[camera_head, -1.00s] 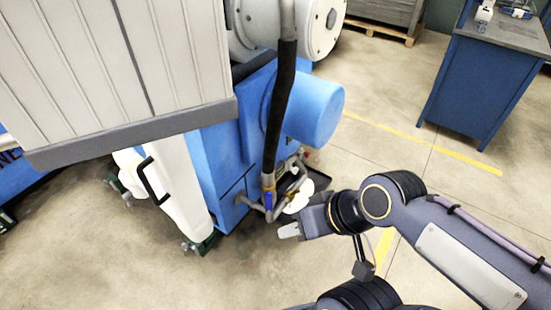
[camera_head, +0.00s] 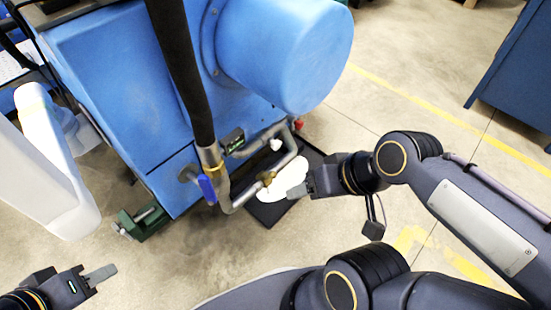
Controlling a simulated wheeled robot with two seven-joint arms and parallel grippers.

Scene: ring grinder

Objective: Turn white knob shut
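A small white knob (camera_head: 275,144) sits on the grey pipe (camera_head: 245,190) low at the front of the blue machine (camera_head: 125,75). A brass fitting (camera_head: 265,178) is on the same pipe. My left gripper (camera_head: 100,275) is at the lower left over the floor, far from the knob and apart from everything. Its fingers look like one grey piece, so their gap is unclear. My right gripper (camera_head: 308,186) is to the right of and below the knob, with a visible gap to it. Its fingers are seen edge-on, and their gap cannot be made out.
A white patch (camera_head: 290,177) lies on a black mat (camera_head: 268,212) under the pipe. A white container (camera_head: 50,175) stands at left.

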